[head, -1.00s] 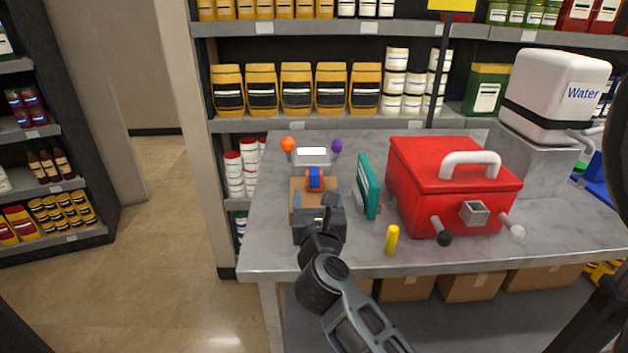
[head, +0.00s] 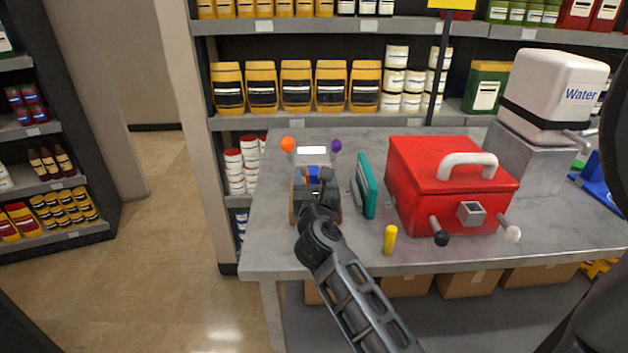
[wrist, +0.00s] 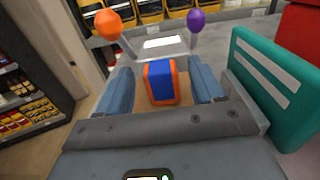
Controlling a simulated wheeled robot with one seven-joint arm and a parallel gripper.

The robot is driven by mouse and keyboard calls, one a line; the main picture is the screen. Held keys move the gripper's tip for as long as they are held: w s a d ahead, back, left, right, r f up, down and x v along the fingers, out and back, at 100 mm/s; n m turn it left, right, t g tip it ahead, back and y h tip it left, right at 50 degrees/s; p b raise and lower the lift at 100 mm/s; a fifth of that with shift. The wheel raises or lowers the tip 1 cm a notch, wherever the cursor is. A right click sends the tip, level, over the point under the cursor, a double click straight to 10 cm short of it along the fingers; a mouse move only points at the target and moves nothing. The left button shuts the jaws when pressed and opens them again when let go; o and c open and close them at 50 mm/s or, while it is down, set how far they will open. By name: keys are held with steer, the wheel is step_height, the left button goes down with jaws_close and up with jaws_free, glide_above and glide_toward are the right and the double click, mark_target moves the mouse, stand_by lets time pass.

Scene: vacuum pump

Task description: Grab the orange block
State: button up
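The orange block (wrist: 161,82), orange at the edges with a blue face, stands between the two fingers of my gripper (wrist: 161,90) in the wrist view. Gaps show on both sides, so the open fingers do not touch it. In the head view the block (head: 313,172) is mostly hidden behind my gripper (head: 318,184). It is on a tan box (head: 295,204) on the grey counter, with its base hidden by the gripper.
A grey device (head: 312,157) with orange and purple balls stands just behind. A teal panel (head: 367,186) stands close on the right, then a red case (head: 440,185). A yellow cylinder (head: 390,239) stands near the counter's (head: 290,255) front edge.

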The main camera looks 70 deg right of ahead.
steer(key=c, duration=1)
steer(key=shift+r, duration=0.1)
steer(key=shift+c, duration=0.2)
